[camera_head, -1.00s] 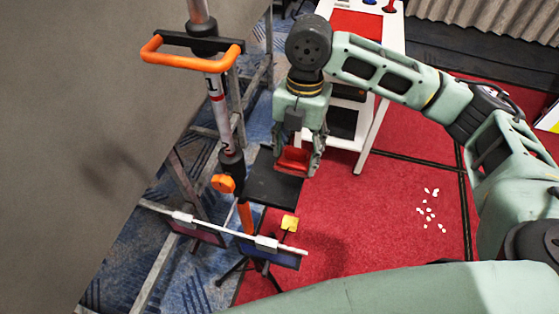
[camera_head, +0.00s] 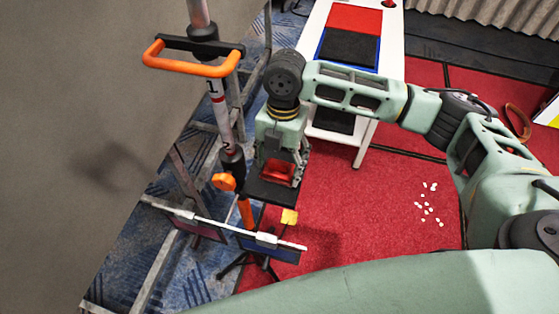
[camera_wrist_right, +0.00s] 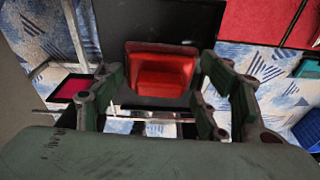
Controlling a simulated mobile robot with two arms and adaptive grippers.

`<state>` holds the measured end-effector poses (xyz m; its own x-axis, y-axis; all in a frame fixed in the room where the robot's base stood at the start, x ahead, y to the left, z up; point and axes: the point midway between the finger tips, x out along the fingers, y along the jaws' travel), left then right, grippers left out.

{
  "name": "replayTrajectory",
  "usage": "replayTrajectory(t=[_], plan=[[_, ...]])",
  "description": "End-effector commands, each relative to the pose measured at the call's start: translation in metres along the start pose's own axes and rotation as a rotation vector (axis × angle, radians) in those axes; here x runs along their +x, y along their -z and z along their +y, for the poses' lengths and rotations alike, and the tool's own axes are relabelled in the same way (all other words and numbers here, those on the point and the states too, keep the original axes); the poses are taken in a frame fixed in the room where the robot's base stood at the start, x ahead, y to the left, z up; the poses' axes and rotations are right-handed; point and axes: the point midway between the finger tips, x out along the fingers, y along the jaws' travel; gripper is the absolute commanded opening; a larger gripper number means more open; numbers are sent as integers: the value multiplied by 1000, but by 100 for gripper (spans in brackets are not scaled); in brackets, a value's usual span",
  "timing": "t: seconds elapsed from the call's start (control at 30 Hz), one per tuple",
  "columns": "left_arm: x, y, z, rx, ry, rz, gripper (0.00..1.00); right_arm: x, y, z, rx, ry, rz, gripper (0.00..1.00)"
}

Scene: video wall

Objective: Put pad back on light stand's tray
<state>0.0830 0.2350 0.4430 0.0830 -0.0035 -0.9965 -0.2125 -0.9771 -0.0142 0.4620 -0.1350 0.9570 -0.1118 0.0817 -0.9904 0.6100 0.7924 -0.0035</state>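My right gripper (camera_head: 279,175) is shut around a red pad (camera_head: 278,170), which sits between its fingers. The light stand (camera_head: 222,115) is a grey and black pole with orange parts. Its flat black tray (camera_head: 262,192) lies right under the gripper and also shows behind the pad in the right wrist view (camera_wrist_right: 150,22). Whether the pad touches the tray, I cannot tell. My left gripper is out of view.
An orange handle (camera_head: 192,66) rings the pole above. A white rail (camera_head: 225,226) with dark panels crosses in front of the tray. A white table (camera_head: 391,35) with red and black mats stands behind. White scraps (camera_head: 428,207) lie on the open red carpet (camera_head: 350,210).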

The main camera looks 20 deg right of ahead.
Motion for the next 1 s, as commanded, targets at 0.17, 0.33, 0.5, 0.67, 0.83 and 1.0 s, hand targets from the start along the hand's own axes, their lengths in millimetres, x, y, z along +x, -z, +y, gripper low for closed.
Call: replayTrajectory(t=[0.17, 0.33, 0.5, 0.67, 0.83, 1.0], plan=[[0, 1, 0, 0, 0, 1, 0, -1, 0, 0, 0, 0, 0, 78], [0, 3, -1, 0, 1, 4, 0, -1, 0, 0, 0, -1, -1, 78], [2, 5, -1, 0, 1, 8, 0, -8, -1, 1, 0, -3, -2, 78], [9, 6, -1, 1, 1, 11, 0, -35, -1, 1, 0, -5, -4, 78], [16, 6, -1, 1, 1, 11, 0, -72, -1, 1, -1, -5, -4, 78], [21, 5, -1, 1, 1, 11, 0, -103, -1, 1, 1, -3, -3, 78]])
